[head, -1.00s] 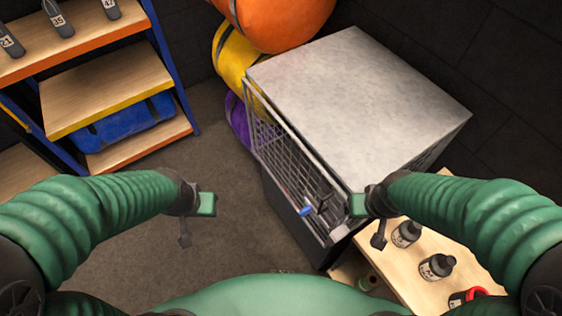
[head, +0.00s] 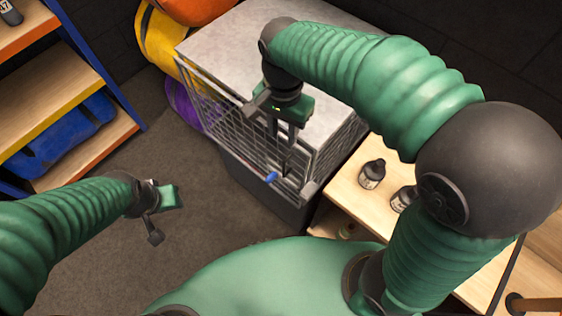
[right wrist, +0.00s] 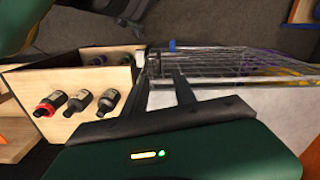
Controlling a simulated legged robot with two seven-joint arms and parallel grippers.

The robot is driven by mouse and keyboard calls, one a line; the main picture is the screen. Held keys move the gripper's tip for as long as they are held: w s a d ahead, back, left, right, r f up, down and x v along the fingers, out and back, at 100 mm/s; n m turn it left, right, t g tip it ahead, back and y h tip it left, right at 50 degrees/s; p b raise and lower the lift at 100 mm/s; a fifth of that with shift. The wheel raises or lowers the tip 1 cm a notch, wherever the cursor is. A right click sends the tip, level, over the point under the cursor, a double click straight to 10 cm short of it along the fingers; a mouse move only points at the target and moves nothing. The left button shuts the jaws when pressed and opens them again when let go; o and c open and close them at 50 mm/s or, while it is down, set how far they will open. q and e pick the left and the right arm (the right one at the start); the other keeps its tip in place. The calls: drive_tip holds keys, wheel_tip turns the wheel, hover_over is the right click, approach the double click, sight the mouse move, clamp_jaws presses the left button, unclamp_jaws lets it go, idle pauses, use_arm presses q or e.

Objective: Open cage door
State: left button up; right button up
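The cage (head: 235,45) is a box with a grey top and a wire-grid door (head: 225,115) along its front, which looks closed. A blue-tipped latch (head: 271,176) sits low at the right side of the door; its blue tip also shows in the right wrist view (right wrist: 172,45). My right gripper (head: 289,160) points down over the door's right part, close to the latch.
A wooden table (head: 345,200) with dark bottles (head: 372,174) stands right of the cage. A shelf unit (head: 65,90) with a blue bag (head: 70,140) is at left. Orange, yellow (head: 160,50) and purple bags lie behind the cage's left side. The floor before the door is clear.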

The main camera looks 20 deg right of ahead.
sight(284, 160)
wheel_tip(284, 160, down, 16)
drive_tip(key=shift+s+d+f+b, duration=0.1)
drive_tip(key=shift+s+f+b, duration=0.05)
drive_tip(key=shift+f+b, duration=0.15)
drive_tip(key=shift+r, duration=0.1)
drive_tip(key=shift+c, duration=0.3)
drive_tip(key=shift+d, duration=0.1)
clamp_jaws()
idle(0.9)
